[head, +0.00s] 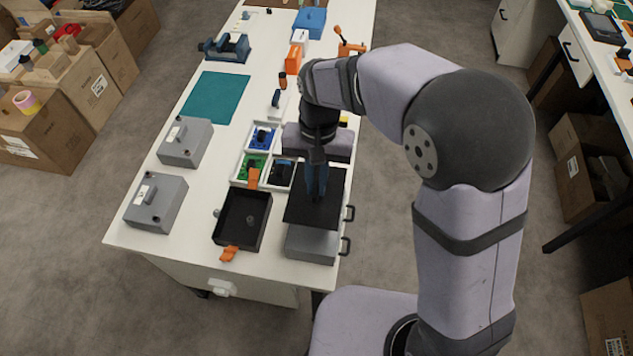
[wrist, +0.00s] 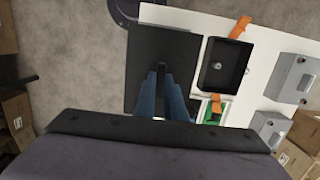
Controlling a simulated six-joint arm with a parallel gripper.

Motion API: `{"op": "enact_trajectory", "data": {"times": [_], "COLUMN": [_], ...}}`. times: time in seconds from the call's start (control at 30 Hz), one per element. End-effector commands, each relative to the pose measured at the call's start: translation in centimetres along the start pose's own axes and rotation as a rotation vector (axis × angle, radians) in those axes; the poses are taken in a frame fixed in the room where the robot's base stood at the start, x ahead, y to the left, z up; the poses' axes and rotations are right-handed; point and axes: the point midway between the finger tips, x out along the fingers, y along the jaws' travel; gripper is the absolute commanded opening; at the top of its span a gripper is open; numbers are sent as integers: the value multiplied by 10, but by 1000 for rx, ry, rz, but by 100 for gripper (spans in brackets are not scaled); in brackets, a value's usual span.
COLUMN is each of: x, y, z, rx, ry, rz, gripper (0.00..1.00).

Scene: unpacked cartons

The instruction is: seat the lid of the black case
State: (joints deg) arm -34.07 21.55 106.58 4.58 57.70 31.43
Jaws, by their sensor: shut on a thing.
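The black case (head: 236,241) stands open on the white table, a shallow tray with a small round part inside. It also shows in the wrist view (wrist: 206,83). It has an orange latch at its near end (head: 229,254) and another at its far end (head: 253,178). The lid, a flat black plate (head: 301,214), lies to the right of the case in the head view, roughly level. My gripper (head: 317,192) has its blue fingers shut on the lid's middle, as the wrist view (wrist: 160,70) also shows. The fingers partly hide the grip point.
A grey box (head: 310,246) is under the lid; I cannot tell if they touch. Two grey boxes (head: 155,203) (head: 185,142) stand on the left. White trays with coloured parts (head: 245,168) sit behind the case. A teal mat (head: 215,97) and blue vise (head: 228,48) lie farther back.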

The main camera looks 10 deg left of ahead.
Motion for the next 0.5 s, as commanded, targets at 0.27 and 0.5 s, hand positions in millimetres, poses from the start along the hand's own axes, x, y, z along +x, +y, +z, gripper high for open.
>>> {"op": "enact_trajectory", "data": {"times": [0.27, 0.5], "x": [2, 43], "y": [-13, -39], "z": [16, 56], "rx": [-52, -187], "ry": [-4, -7], "rz": [9, 29], "gripper": [0, 0]}}
